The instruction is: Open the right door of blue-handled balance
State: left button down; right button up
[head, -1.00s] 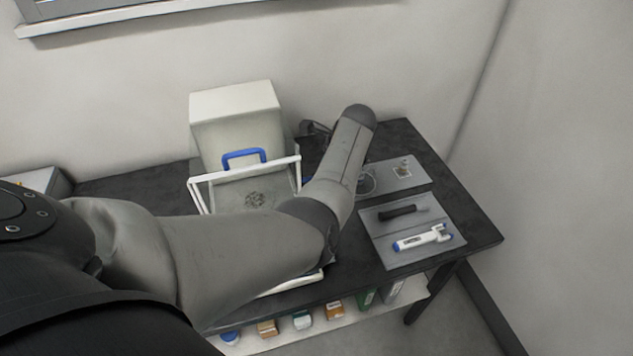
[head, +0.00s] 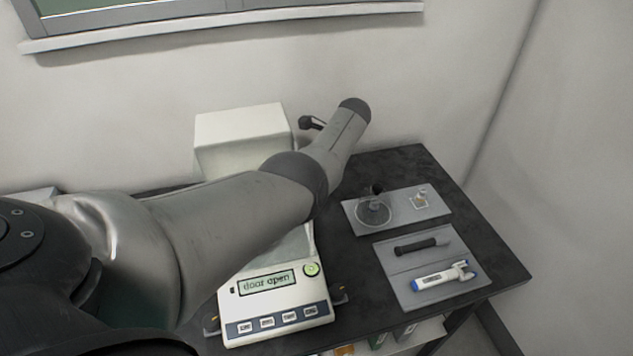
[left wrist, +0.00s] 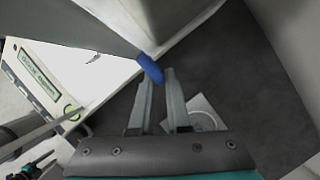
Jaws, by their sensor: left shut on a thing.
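The balance (head: 276,290) stands at the front of the dark table, and its display reads "door open". My left arm crosses over it and hides most of its weighing chamber and doors in the head view. In the left wrist view, a blue handle (left wrist: 150,68) lies at the fingertips of my left gripper (left wrist: 159,77). The jaws are shut on this handle, beside the balance's pale floor (left wrist: 85,72). The door panel itself is hard to make out. My right gripper is not in view.
To the right are a grey tray (head: 432,207) with a glass dish (head: 373,212), and a mat (head: 440,285) with a black tool and a white-blue pipette. Bare table lies around them.

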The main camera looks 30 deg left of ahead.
pick_arm(q)
jog(key=shift+s+a, duration=0.2)
jog(key=shift+a, duration=0.1)
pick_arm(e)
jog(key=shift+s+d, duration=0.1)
pick_arm(q)
jog(key=c, duration=1.1)
grip_release()
jog(key=shift+s, duration=0.15)
jog(key=shift+o, duration=1.1)
jog(key=shift+d, duration=0.1)
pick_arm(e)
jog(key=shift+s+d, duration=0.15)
pick_arm(q)
jog(key=p+v, duration=0.2)
jog(key=v, duration=1.3)
jog(key=shift+w+d+p, duration=0.15)
jog(key=shift+w+p, duration=0.05)
jog(key=shift+p, duration=0.15)
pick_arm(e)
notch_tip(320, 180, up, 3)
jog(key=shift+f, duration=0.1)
